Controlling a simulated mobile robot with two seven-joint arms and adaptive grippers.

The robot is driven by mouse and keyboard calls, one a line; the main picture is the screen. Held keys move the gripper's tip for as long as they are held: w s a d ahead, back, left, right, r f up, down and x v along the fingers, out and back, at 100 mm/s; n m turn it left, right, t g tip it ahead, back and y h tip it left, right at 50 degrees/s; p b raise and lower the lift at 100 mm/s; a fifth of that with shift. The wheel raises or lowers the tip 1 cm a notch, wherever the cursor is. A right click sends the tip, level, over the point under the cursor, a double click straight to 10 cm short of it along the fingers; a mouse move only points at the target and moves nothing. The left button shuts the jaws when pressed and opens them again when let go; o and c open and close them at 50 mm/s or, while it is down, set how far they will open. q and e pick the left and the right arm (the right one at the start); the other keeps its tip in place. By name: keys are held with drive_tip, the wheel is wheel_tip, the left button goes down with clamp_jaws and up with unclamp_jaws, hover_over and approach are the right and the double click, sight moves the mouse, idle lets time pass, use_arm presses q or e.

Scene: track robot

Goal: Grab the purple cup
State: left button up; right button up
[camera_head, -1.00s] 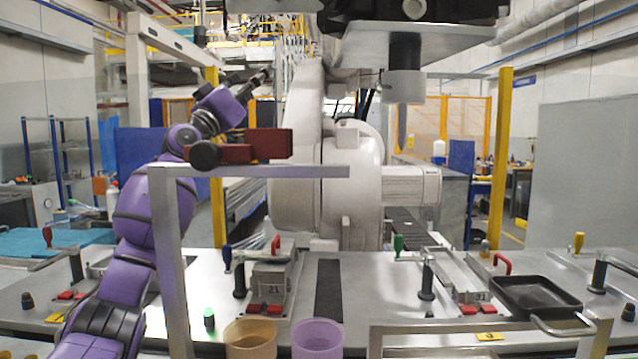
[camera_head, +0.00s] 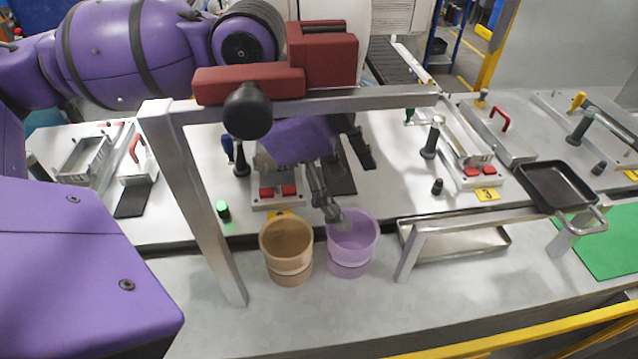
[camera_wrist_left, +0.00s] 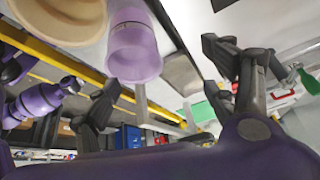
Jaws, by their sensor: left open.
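The purple cup (camera_head: 352,242) stands upright on the grey front surface, right of the tan cup (camera_head: 287,250). In the left wrist view the purple cup (camera_wrist_left: 135,50) shows at the upper middle, beyond the fingers. My left gripper (camera_head: 355,193) is open, just above and behind the purple cup. One fingertip overlaps the cup's far rim in the head view; I cannot tell if it touches. My right gripper is not in view.
A metal frame bar (camera_head: 310,104) crosses in front of my left arm, with red blocks (camera_head: 322,55) and a black knob on it. A metal tray (camera_head: 465,240) and a black pan (camera_head: 560,186) lie to the right. The surface in front of the cups is clear.

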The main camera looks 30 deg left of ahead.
sight(348, 241)
use_arm(q)
drive_tip(key=shift+g+y, duration=0.4)
drive_tip(key=shift+g, duration=0.1)
drive_tip(key=s+f, duration=0.1)
drive_tip(key=f, duration=0.1)
drive_tip(key=s+d+f, duration=0.1)
drive_tip(key=f, duration=0.2)
drive_tip(key=d+f, duration=0.1)
drive_tip(key=f, duration=0.2)
drive_tip(key=shift+s+d+f+b, duration=0.1)
drive_tip(key=shift+s+f+b, duration=0.1)
drive_tip(key=shift+s+b, duration=0.15)
drive_tip(key=c, duration=1.2)
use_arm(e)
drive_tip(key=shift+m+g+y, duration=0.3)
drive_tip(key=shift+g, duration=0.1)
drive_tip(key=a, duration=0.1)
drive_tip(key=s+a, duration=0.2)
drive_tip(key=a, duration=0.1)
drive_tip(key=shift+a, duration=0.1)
